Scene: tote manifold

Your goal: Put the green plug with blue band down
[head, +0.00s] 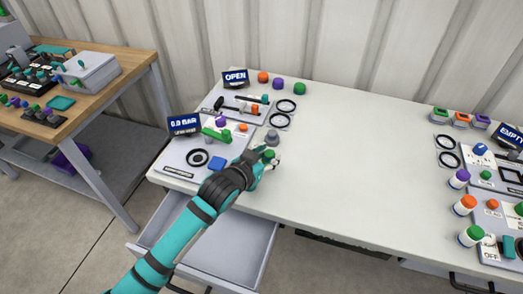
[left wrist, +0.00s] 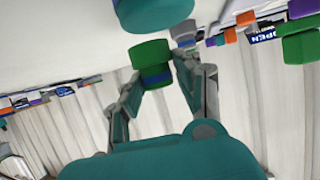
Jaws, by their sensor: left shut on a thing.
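My left gripper (head: 269,162) is over the white table near its front edge, right of the left-hand panels. It is shut on the green plug with blue band (left wrist: 150,62). In the left wrist view the plug sits at the fingertips (left wrist: 160,88), its blue band near the fingers. In the head view only a small green part of the plug (head: 270,153) shows, the rest hidden by the gripper. I cannot tell whether the plug touches the table. My right gripper is not in view.
A grey plug (head: 272,137) stands just behind my gripper. Panels with a "0.0 BAR" display (head: 185,124) and an "OPEN" display (head: 236,78) lie left. More panels and capped bottles (head: 465,205) stand right. The table's middle (head: 350,150) is clear. An open drawer (head: 235,255) juts out below.

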